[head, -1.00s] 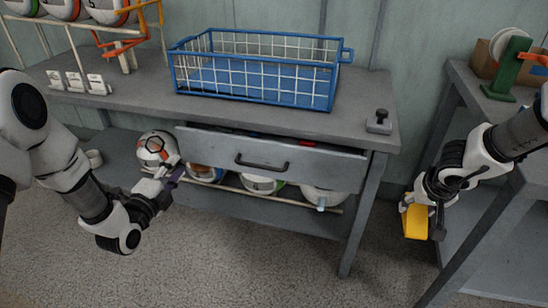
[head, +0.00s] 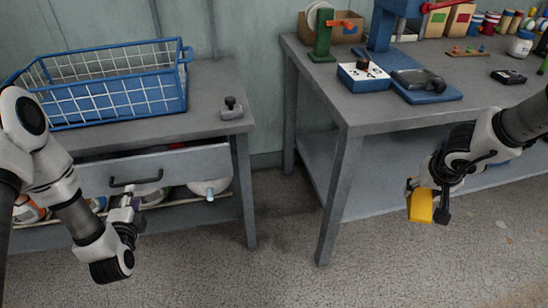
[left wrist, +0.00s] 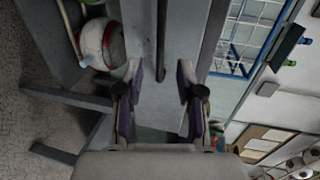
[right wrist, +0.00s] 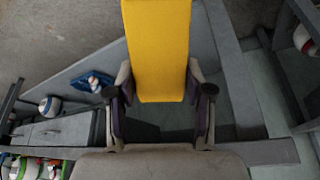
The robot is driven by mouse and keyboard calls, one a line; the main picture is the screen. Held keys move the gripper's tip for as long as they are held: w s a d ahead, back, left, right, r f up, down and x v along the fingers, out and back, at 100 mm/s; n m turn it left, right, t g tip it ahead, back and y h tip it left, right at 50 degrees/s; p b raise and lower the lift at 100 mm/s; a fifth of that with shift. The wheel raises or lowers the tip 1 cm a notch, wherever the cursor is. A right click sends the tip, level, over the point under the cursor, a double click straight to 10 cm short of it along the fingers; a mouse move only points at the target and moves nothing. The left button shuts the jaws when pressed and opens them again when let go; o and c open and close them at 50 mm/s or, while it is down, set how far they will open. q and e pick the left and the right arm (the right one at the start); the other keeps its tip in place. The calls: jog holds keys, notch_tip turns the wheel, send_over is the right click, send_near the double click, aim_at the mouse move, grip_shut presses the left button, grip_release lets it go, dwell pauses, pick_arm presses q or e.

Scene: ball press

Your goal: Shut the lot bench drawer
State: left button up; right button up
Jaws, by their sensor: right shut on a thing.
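The bench drawer (head: 185,168) is partly open; a dark gap shows between its grey front and the bench top. Its dark bar handle (head: 136,182) also shows in the left wrist view (left wrist: 161,40). My left gripper (head: 127,203) is just in front of and below the handle in the head view. In the left wrist view its fingers (left wrist: 160,75) are apart and empty, with the handle ahead of the gap; contact cannot be told. My right gripper (head: 428,200) is shut on a yellow block (head: 420,207), also seen in the right wrist view (right wrist: 157,45).
A blue wire basket (head: 110,90) and a small grey block with a knob (head: 231,108) stand on the bench top (head: 205,120). Balls lie on the shelf below. A second bench (head: 345,115) with tools stands to the right, with open floor between.

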aim_at(138, 182)
pick_arm(q)
jog(key=b+x, duration=0.1)
jog(key=x, duration=0.6)
jog(key=shift+w+f, duration=0.1)
jog(key=shift+w, duration=0.2)
jog(key=shift+c, duration=0.3)
grip_shut()
